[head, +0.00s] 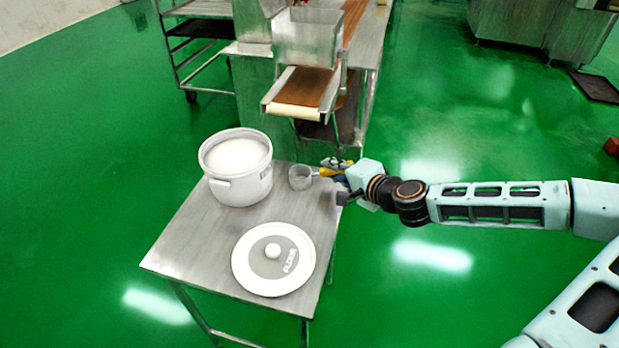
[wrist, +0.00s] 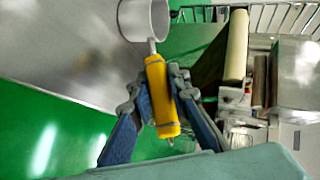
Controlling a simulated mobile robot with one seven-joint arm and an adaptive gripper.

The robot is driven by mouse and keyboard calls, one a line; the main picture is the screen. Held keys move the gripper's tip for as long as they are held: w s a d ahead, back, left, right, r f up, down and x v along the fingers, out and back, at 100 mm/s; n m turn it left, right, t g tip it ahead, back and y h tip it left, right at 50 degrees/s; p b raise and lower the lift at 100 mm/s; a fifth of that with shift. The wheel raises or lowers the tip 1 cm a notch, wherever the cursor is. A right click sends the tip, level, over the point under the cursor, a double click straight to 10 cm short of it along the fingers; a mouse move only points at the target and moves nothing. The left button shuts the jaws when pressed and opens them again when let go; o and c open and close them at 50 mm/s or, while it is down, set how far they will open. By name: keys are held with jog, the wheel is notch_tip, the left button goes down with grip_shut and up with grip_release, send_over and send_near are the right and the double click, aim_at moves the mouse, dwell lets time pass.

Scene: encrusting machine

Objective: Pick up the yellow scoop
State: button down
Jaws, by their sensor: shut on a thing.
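The yellow scoop has a yellow handle (wrist: 160,95) and a grey round cup (wrist: 142,18). In the head view its cup (head: 300,177) is at the right back edge of the steel table (head: 190,248), and its yellow handle (head: 327,172) points right toward my gripper (head: 338,176). In the wrist view my gripper (wrist: 155,84) is shut on the handle, one finger on each side. The cup extends beyond the fingertips. I cannot tell whether the cup touches the table.
A white pot (head: 240,190) of white powder stands left of the scoop. The machine with a conveyor (head: 300,95) stands behind the table. Green floor is free to the right.

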jog(key=shift+r, duration=0.45)
jog(key=r, duration=0.1)
jog(key=r+p, duration=0.2)
jog(key=shift+s+a+r, duration=0.2)
jog(key=shift+s+r, duration=0.15)
jog(key=s+a+r+b, duration=0.6)
jog(key=s+r+b, duration=0.2)
jog(key=s, duration=0.3)
jog(key=shift+s+a+r, duration=0.2)
